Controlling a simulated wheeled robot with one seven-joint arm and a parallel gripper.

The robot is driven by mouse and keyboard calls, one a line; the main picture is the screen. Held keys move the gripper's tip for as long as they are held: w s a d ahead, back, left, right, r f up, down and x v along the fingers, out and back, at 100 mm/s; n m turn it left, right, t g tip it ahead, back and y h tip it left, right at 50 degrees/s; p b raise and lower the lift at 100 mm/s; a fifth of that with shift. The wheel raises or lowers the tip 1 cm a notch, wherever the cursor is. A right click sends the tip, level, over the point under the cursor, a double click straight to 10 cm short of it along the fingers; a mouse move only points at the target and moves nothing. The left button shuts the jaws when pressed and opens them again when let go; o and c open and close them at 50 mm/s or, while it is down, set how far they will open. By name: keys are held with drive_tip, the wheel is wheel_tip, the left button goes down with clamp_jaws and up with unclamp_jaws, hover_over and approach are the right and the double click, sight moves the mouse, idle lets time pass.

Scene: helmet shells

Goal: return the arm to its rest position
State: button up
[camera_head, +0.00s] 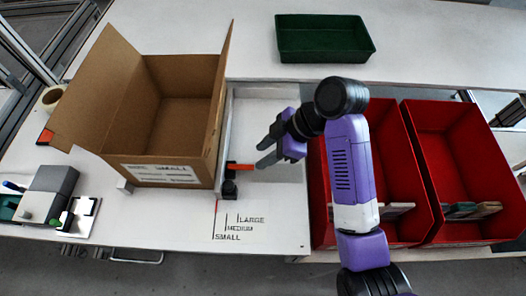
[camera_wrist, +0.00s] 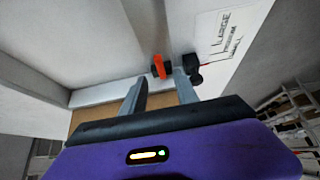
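My gripper (camera_head: 263,153) is over the white table, just right of the open cardboard box (camera_head: 172,172). The arm reaches up from the lower right and bends at the black elbow joint, with the purple-and-white link in front of the red bins. In the wrist view my gripper (camera_wrist: 161,78) has its two grey fingers apart, with nothing held between them. An orange-red piece on a black mount (camera_wrist: 158,66) shows beyond the fingertips; in the head view it (camera_head: 240,166) lies near the fingers. I cannot tell whether they touch.
Two red bins (camera_head: 467,150) stand at the right, holding some flat pieces. A green tray (camera_head: 322,60) sits on the back table. A size marking (camera_head: 238,228) is on the table front. A grey device (camera_head: 50,190) stands far left.

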idle(0.3)
drive_tip(key=w+d+r+m+t, duration=0.1)
drive_tip(key=w+r+m+t, duration=0.3)
drive_tip(key=w+m+t, duration=0.4)
drive_tip(key=s+d+m+t+h, duration=0.25)
drive_tip(key=d+m+t, duration=0.25)
drive_tip(key=d, duration=0.3)
drive_tip(key=s+d+r+m+h, duration=0.1)
drive_tip(key=s+d, duration=0.2)
drive_tip(key=s, duration=0.9)
drive_tip(key=s+d+r+m+t+h, duration=0.1)
drive_tip(key=s+d+m, duration=0.1)
drive_tip(key=s, duration=1)
drive_tip(key=s+d+r+m+h, duration=0.1)
drive_tip(key=s+d, duration=0.4)
drive_tip(key=s, duration=0.8)
drive_tip(key=shift+r+m+t+h, duration=0.2)
drive_tip(key=shift+m+t+h, duration=0.1)
drive_tip(key=shift+h, duration=0.25)
